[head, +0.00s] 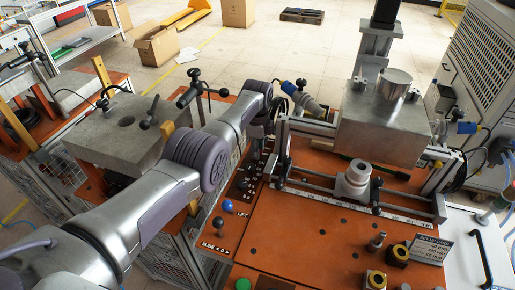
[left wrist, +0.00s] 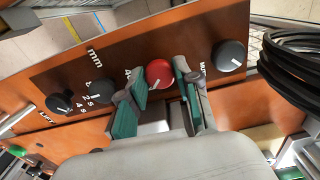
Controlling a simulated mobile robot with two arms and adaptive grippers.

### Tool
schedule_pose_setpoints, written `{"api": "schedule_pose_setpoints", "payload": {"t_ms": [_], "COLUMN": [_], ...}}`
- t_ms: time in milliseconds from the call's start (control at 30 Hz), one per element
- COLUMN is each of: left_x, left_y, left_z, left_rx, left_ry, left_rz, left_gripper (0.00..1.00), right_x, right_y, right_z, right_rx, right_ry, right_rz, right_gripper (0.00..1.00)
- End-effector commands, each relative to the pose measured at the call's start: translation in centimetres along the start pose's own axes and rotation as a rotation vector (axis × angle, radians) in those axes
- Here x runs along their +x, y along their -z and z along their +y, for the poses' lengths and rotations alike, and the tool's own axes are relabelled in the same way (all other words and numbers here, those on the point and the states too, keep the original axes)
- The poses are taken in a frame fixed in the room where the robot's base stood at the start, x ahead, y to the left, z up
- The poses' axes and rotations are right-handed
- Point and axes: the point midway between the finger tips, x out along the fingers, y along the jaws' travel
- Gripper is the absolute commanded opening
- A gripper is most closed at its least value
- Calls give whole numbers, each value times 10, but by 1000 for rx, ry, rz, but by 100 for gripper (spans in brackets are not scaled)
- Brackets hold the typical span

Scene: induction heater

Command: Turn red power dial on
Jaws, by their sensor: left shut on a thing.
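The red power dial (left wrist: 159,73) sits on a brown panel (left wrist: 130,50), in a row with black dials, in the left wrist view. A short light pointer mark shows near its lower edge. My left gripper (left wrist: 160,80) has its green-padded fingers on either side of the red dial and is shut on it. In the head view my left arm reaches from the lower left to the panel, and the gripper (head: 259,131) is small and dark at its end. The red dial cannot be made out there. My right gripper is not in view.
Black dials stand close on both sides, one to the right (left wrist: 229,55) and one to the left (left wrist: 98,92). Black coiled cable (left wrist: 295,60) hangs at the right. In the head view, the orange table (head: 300,235) carries a slide rig and a metal block (head: 385,125).

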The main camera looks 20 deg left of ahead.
Motion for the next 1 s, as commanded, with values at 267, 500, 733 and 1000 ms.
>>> {"api": "schedule_pose_setpoints", "payload": {"t_ms": [267, 500, 733, 1000], "left_x": [0, 0, 0, -9], "left_y": [0, 0, 0, 0], "left_z": [0, 0, 0, -2], "left_rx": [8, 7, 6, 6], "left_ry": [2, 2, 1, 4], "left_rz": [0, 0, 0, 0], "left_gripper": [0, 49, 58, 58], "right_x": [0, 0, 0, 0], "right_y": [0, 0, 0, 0], "right_z": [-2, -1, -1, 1], "right_rx": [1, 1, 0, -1], "right_ry": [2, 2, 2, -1], "right_rz": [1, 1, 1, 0], "right_gripper": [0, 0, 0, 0]}}
